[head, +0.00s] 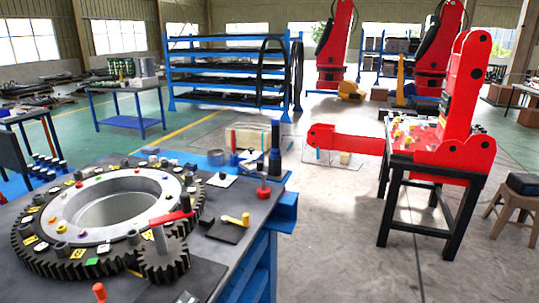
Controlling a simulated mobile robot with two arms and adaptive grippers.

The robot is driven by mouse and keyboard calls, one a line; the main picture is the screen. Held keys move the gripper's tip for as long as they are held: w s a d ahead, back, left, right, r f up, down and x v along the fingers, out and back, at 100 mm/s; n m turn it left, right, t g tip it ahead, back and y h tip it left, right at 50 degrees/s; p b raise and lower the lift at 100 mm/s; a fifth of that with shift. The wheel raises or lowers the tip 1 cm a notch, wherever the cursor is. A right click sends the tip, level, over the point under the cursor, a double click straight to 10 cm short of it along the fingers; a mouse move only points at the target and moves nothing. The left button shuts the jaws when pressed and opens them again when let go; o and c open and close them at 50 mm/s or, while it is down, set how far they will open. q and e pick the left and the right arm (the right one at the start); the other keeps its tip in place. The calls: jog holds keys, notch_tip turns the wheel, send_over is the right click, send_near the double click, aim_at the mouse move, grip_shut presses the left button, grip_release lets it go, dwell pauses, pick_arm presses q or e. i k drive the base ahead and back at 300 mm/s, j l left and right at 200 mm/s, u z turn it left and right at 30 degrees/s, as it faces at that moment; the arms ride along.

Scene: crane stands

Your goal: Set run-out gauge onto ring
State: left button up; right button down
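The ring is a large dark toothed gear ring (38,255) with a pale metal inner ring (75,222), lying flat on the dark workbench at the left. Coloured tags, caps and bolts sit around its top face. I cannot tell for sure which item is the run-out gauge. A small yellow-topped piece (245,218) stands on a black pad right of the ring. A red-knobbed piece (264,192) and a dark upright cylinder (275,163) stand near the bench's back right corner. Neither of my grippers is in view.
A red crane arm (345,140) reaches left from a black stand (392,205). A blue shelf rack (225,95) stands behind. Floor between bench and stand is clear.

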aim_at(249, 166)
jog(key=i+l+u, duration=0.1)
jog(key=i+l, duration=0.25)
jog(key=l, duration=0.3)
jog(key=i+l+u, duration=0.15)
jog(key=l, duration=0.2)
jog(key=i+l+u, duration=0.1)
jog(key=i+l, duration=0.3)
jog(key=l, duration=0.3)
jog(key=u, duration=0.05)
